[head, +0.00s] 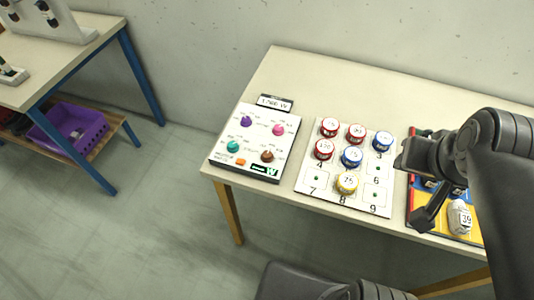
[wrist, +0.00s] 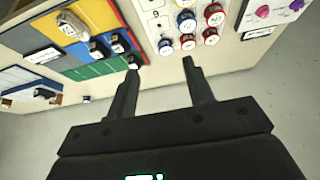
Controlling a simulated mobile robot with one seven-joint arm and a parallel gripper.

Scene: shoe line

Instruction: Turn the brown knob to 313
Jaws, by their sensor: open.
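The brown knob (head: 267,156) is at the lower right of the white control panel (head: 223,158), on the left part of the table. The panel also bears a purple knob (head: 246,121), a pink knob (head: 279,129) and a green knob (head: 233,147). Numbers around the brown knob are too small to read. My gripper (head: 413,188) is far to the right of the panel, above the coloured board. In the wrist view my gripper (wrist: 160,60) is open with nothing between its fingers. The brown knob is not visible there.
A white numbered board (head: 318,190) with several round tins stands between panel and gripper. A coloured board (head: 448,228) with small objects lies at the right. A small display (head: 275,102) is behind the panel. Another table (head: 60,62) with a purple crate (head: 78,128) stands left.

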